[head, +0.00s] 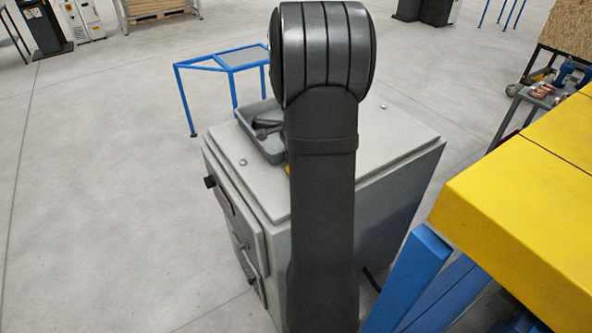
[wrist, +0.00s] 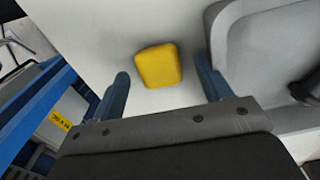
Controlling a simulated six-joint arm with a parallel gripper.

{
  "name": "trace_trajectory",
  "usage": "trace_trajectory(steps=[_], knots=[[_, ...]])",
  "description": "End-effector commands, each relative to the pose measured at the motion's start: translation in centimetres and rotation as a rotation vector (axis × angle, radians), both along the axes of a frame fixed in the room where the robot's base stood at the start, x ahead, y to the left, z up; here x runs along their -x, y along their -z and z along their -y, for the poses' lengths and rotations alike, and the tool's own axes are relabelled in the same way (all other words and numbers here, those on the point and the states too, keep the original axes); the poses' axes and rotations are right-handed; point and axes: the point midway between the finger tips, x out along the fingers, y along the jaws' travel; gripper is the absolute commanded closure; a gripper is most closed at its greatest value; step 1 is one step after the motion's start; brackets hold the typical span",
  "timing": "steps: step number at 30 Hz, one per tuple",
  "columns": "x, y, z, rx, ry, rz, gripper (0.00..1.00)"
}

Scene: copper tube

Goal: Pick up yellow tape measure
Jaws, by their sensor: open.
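The yellow tape measure (wrist: 159,66) lies on the light grey cabinet top (wrist: 95,30) in the wrist view. It looks like a rounded yellow block. My gripper (wrist: 162,73) is open, with its two blue fingers on either side of the tape measure in the picture. A gap shows between each finger and the tape measure; the height above it is hard to tell. In the head view my arm hides my gripper and most of the tape measure; only a small yellow sliver (head: 287,169) shows at the arm's left edge.
A grey tray (head: 271,152) with a dark object in it stands on the cabinet beside the tape measure; its rim is close to my right finger in the wrist view (wrist: 217,40). A yellow-topped blue structure (head: 520,190) stands at the right. Open floor lies left.

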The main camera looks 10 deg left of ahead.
Motion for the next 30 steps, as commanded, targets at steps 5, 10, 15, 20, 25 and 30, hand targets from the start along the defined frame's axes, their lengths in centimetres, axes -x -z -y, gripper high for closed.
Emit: trace_trajectory(steps=[5, 10, 15, 20, 25, 30], knots=[[0.0, 0.8, 0.0, 0.000, 0.000, 0.000, 0.29], [0.0, 0.7, 0.0, 0.000, 0.000, 0.000, 0.33], [0.0, 0.7, 0.0, 0.000, 0.000, 0.000, 0.66], [0.0, 0.7, 0.0, -0.001, 0.000, 0.001, 0.81], [0.0, 0.6, 0.0, -0.001, 0.000, 0.001, 0.81], [-0.1, -0.3, 0.0, -0.001, 0.000, 0.003, 0.81]])
